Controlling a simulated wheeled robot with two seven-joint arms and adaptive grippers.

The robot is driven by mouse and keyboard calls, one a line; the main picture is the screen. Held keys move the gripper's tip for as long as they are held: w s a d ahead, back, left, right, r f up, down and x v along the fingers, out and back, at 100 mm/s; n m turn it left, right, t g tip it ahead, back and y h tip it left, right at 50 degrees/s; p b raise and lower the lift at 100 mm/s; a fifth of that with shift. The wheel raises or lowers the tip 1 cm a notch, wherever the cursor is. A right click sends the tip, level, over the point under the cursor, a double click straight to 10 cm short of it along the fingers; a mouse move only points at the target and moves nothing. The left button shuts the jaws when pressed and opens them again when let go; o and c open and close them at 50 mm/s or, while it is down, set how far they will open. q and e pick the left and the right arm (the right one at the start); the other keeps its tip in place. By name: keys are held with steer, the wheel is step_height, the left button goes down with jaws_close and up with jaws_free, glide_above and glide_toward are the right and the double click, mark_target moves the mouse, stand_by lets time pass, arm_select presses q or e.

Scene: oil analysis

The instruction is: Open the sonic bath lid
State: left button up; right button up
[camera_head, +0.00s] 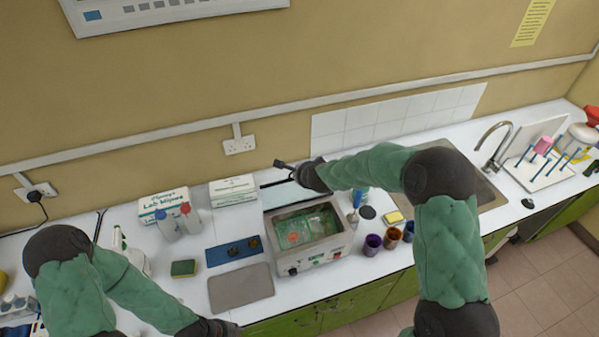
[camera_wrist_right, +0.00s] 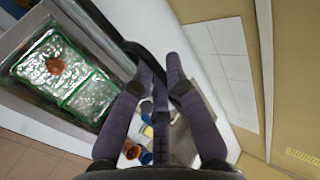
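The sonic bath (camera_head: 338,240) is a grey box on the counter. Its basin is uncovered and shows a green-rimmed basket (camera_head: 318,220) with an orange-brown item inside; the basket also shows in the right wrist view (camera_wrist_right: 92,84). The lid (camera_head: 274,194) is raised at the bath's back edge, partly hidden by my right arm. My right gripper (camera_head: 290,166) is above and behind the bath. In the right wrist view its fingers (camera_wrist_right: 157,64) close in around a dark curved part that looks like the lid's handle. My left gripper (camera_head: 218,329) is at the bottom edge, mostly cut off.
A blue mat (camera_head: 222,256), a grey mat (camera_head: 240,290) and a sponge (camera_head: 183,268) lie left of the bath. White boxes (camera_head: 232,191) stand behind. Small coloured cups (camera_head: 373,245) stand close on the right. The sink and tap (camera_head: 494,150) are farther right.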

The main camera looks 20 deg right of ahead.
steer(key=o, duration=0.5)
steer(key=shift+r, duration=0.2)
steer(key=shift+c, duration=0.2)
steer(key=v, duration=1.2)
steer(key=shift+f, duration=0.1)
